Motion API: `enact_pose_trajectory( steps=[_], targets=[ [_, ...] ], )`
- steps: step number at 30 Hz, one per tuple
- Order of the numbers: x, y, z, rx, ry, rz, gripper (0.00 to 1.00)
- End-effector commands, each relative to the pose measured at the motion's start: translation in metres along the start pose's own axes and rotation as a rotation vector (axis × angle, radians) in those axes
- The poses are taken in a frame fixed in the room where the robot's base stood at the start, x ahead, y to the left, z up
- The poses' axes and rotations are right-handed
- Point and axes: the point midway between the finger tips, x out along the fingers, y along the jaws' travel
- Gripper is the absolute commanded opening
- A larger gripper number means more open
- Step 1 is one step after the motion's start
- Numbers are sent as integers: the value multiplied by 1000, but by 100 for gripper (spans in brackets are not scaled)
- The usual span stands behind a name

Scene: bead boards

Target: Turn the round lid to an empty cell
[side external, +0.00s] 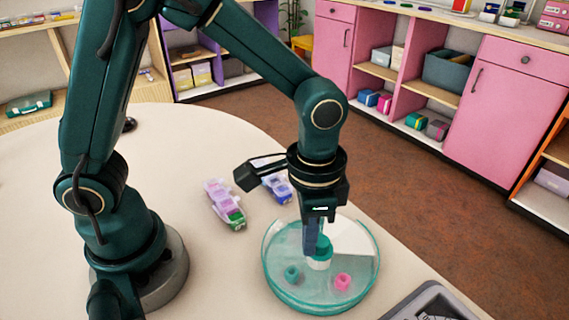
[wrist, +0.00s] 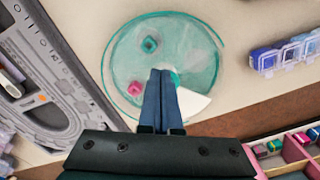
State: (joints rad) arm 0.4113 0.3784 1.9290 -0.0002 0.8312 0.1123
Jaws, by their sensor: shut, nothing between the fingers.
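The round box with its clear teal lid (side external: 275,292) sits on the table, and it also shows in the wrist view (wrist: 205,35). A teal knob (side external: 324,243) with a white part below it stands at the lid's middle. A pale wedge (side external: 352,238), seemingly the lid's opening, lies at the back right; in the wrist view it (wrist: 192,103) is right of the fingers. A teal bead (side external: 292,273) and a pink bead (side external: 342,281) show in other parts of the box. My gripper (side external: 311,250) is shut and empty, pointing down beside the knob. Contact cannot be told. The fingers partly hide the knob.
A pink-lilac bead case (side external: 222,203) and a blue one (side external: 277,187) lie behind the round box. A grey tray (side external: 432,303) stands at the front right, near the table's edge. The table left of the box is clear up to my base.

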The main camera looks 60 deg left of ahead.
Motion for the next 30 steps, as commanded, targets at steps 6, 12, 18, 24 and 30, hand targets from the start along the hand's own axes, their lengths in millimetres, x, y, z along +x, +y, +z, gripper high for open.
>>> enact_pose_trajectory(
  steps=[6,12,18,24,30],
  targets=[
    [-1,3,6,1,0,0,0],
    [-20,2,5,0,3,0,0],
    [-43,2,5,0,3,0,0],
    [-58,2,6,0,0,0,0],
    [-60,3,6,0,-3,0,0]
  ],
)
